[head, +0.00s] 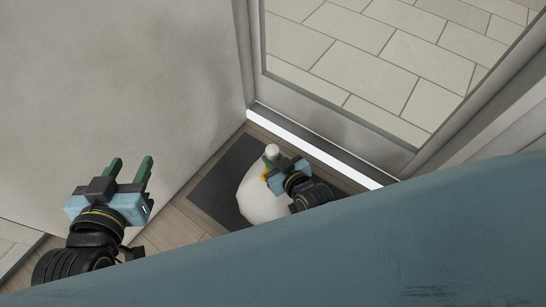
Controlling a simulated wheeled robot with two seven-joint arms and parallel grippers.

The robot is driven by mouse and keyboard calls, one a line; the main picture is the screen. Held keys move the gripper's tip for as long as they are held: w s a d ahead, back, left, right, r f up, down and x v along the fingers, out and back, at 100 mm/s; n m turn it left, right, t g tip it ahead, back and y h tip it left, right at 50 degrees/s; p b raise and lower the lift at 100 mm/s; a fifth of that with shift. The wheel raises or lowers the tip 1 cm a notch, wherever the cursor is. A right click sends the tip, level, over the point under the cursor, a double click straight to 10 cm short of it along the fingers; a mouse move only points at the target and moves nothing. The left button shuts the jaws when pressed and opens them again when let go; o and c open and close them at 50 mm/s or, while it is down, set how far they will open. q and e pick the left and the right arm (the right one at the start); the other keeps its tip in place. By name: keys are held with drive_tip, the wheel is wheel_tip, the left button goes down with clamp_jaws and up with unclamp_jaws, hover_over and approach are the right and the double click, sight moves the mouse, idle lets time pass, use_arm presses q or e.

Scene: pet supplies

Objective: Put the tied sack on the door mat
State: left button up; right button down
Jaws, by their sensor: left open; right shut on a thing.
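The tied sack (262,201) is white and rounded, with a small knotted top. My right gripper (270,163) is shut on it near the knot, and the gripper and wrist hide part of its right side. The dark grey door mat (212,189) lies on the floor by the door, and the sack appears over its middle. I cannot tell whether the sack touches the mat or hangs just above it. My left gripper (132,168) is open and empty, to the left of the mat and in front of the wall.
A glazed door (345,124) with a pale frame stands behind the mat, showing tiles beyond. A plain grey wall (120,80) rises at the left. Wooden floor (172,228) shows around the mat. A large blue surface covers the lower right and hides the floor there.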

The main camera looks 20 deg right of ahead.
drive_tip(key=shift+w+f+b, duration=0.2)
drive_tip(key=shift+f+b, duration=0.05)
drive_tip(key=shift+b, duration=0.05)
wheel_tip(320, 180, down, 3)
drive_tip(key=shift+r+b, duration=0.1)
drive_tip(key=shift+b, duration=0.85)
use_arm(q)
wheel_tip(320, 180, up, 11)
drive_tip(key=d+t+h, duration=0.2)
drive_tip(key=t, duration=0.5)
drive_tip(key=shift+w+d+h, duration=0.15)
drive_tip(key=shift+w+h, duration=0.15)
drive_tip(key=shift+w, duration=0.1)
drive_tip(key=shift+s+t, duration=0.1)
drive_tip(key=shift+t, duration=0.2)
use_arm(e)
drive_tip(key=shift+f, duration=0.3)
drive_tip(key=c, duration=1.3)
unclamp_jaws()
drive_tip(key=shift+s+f, duration=0.25)
use_arm(q)
drive_tip(key=shift+r, duration=0.1)
